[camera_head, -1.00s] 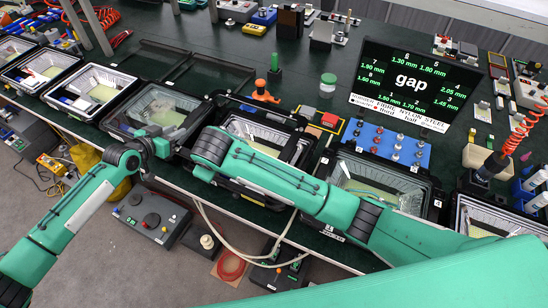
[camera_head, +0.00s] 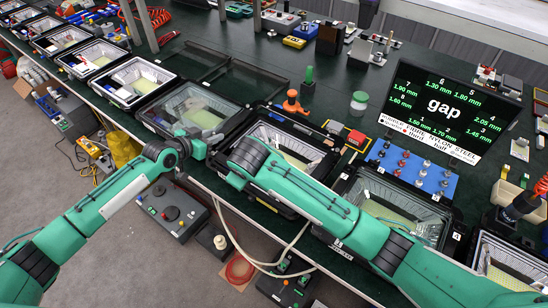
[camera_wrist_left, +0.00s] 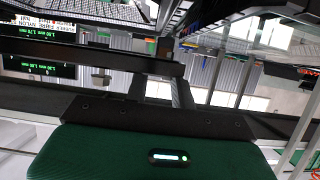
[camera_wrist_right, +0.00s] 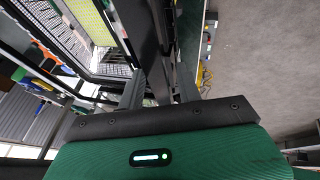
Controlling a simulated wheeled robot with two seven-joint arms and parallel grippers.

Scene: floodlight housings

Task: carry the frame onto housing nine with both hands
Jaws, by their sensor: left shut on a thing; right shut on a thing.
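The dark frame shows as a bar (camera_wrist_left: 90,58) in the left wrist view and as a bar (camera_wrist_right: 152,60) in the right wrist view. Each gripper is shut on it. In the head view my left gripper (camera_head: 203,147) is at the front edge between a housing with a greyish pane (camera_head: 195,103) and an open housing (camera_head: 285,150) with a wide black rim. My right gripper is hidden behind my right arm there; in the right wrist view its fingers (camera_wrist_right: 158,90) show. I cannot read which housing is nine, nor separate the frame's outline from the black rims.
More housings (camera_head: 130,80) line the bench to the left, and one (camera_head: 395,210) stands at right. Empty dark frames (camera_head: 245,85) lie behind. An orange clamp (camera_head: 292,103), a blue tray of knobs (camera_head: 415,168) and a gap display (camera_head: 450,108) stand on the bench. Control boxes (camera_head: 172,212) are on the floor.

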